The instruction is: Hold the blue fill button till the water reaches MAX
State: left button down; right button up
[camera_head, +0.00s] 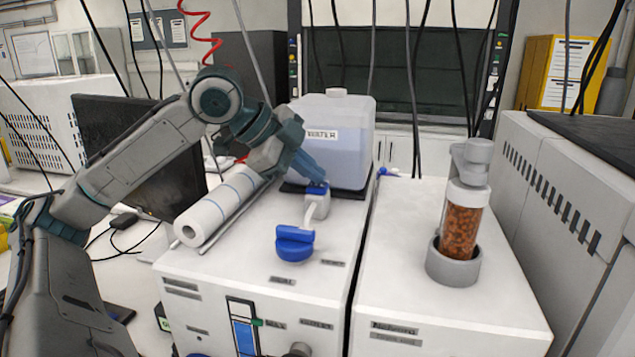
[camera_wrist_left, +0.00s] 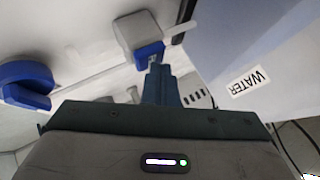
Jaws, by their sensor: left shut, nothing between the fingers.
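The blue button (camera_head: 316,189) sits on a small white housing (camera_head: 317,207) on top of the left white machine; it also shows in the left wrist view (camera_wrist_left: 149,52). My left gripper (camera_head: 319,181) is shut and empty, its fingertips at the blue button; they appear to touch it in the left wrist view (camera_wrist_left: 158,66). How far the button is pressed cannot be told. The level gauge (camera_head: 243,331) on the machine's front shows blue water up to near a green marker (camera_head: 257,322); its lettering is unreadable. My right gripper is out of view.
A water tank (camera_head: 345,145) stands behind the button. A blue knob (camera_head: 294,244) is in front and a paper roll (camera_head: 217,206) lies to the left. A second machine (camera_head: 400,245) with a brown-filled cylinder (camera_head: 461,230) stands to the right.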

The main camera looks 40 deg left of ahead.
aim_at(311, 186)
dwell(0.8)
pick_arm(q)
jog(key=shift+r, duration=0.1)
jog(key=shift+r+p, duration=0.2)
jog(key=shift+p, duration=0.15)
jog(key=shift+r+p, duration=0.6)
notch_tip(311, 186, up, 5)
jog(key=p, duration=0.5)
